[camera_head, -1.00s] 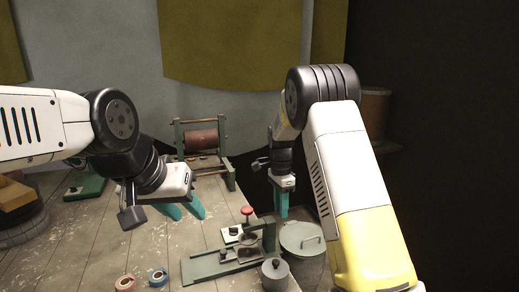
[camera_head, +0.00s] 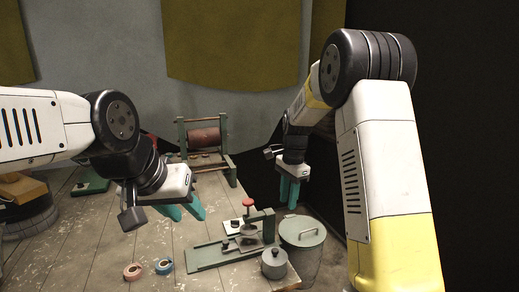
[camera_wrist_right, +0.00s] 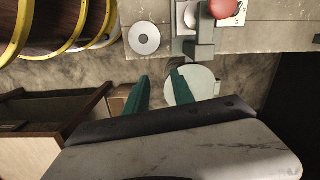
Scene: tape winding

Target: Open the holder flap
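The green holder (camera_head: 210,256) stands on the front right part of the table, with an upright post and a red-topped knob (camera_head: 248,202) behind it. Its flap is too small to make out clearly. The holder also shows at the top of the right wrist view (camera_wrist_right: 205,35). My right gripper (camera_head: 289,194) is open and empty, above and behind the holder to its right, beyond the table edge. Its teal fingers (camera_wrist_right: 159,85) are apart in the right wrist view. My left gripper (camera_head: 186,211) is open and empty, left of and above the holder.
A small lidded pot (camera_head: 274,264) stands at the table's right corner. A larger lidded bin (camera_head: 302,233) stands beside the table. A winding frame (camera_head: 205,137) stands at the back.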

